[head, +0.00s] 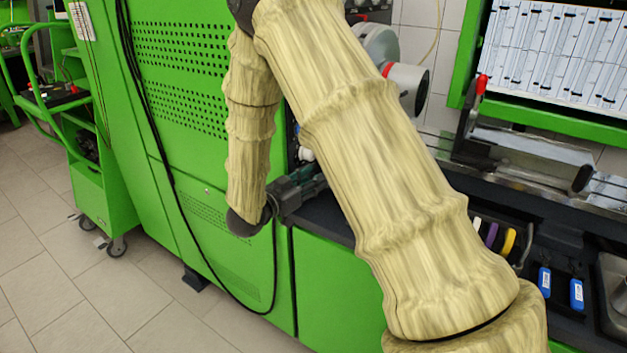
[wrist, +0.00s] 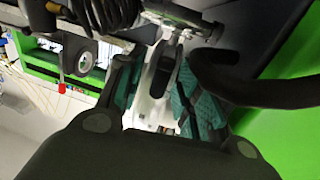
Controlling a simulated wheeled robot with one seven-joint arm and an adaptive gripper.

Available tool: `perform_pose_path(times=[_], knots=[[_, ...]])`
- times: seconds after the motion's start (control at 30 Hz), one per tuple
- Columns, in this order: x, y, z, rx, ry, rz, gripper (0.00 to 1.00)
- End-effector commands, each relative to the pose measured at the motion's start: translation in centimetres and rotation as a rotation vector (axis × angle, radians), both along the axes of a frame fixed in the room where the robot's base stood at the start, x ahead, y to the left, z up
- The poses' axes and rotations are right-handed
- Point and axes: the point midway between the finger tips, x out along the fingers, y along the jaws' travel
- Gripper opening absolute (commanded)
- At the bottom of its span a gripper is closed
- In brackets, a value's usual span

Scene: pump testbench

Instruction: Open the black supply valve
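My gripper (head: 300,187) shows in the head view at the dark bench edge, left of my forearm, which hides part of it. In the wrist view my gripper (wrist: 158,85) has its teal-padded fingers apart. A pale metal part with a dark slot (wrist: 157,80) shows between them; I see no clear grip on it. A thick black curved part (wrist: 250,88) passes just right of the right finger. I cannot tell whether it is the supply valve's handle or a hose. No black supply valve can be made out for certain in either view.
A green cabinet (head: 185,95) with perforated panels and a hanging black cable stands left of my gripper. A red-tipped clamp lever (head: 481,84) and blue-labelled items (head: 576,294) are on the right. A green cart (head: 104,200) stands far left, with open tiled floor in front.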

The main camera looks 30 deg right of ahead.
Motion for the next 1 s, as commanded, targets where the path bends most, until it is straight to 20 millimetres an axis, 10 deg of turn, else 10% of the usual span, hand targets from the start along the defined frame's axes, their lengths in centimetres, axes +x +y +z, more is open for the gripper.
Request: perform_pose_path(times=[0.3, 0.5, 1.0], knots=[[0.05, -0.14, 0.0, 0.0, 0.0, 0.001, 0.34], [0.03, -0.14, -0.01, 0.0, 0.001, 0.001, 0.0], [0.19, 0.52, -0.09, 0.0, 0.003, 0.034, 0.0]])
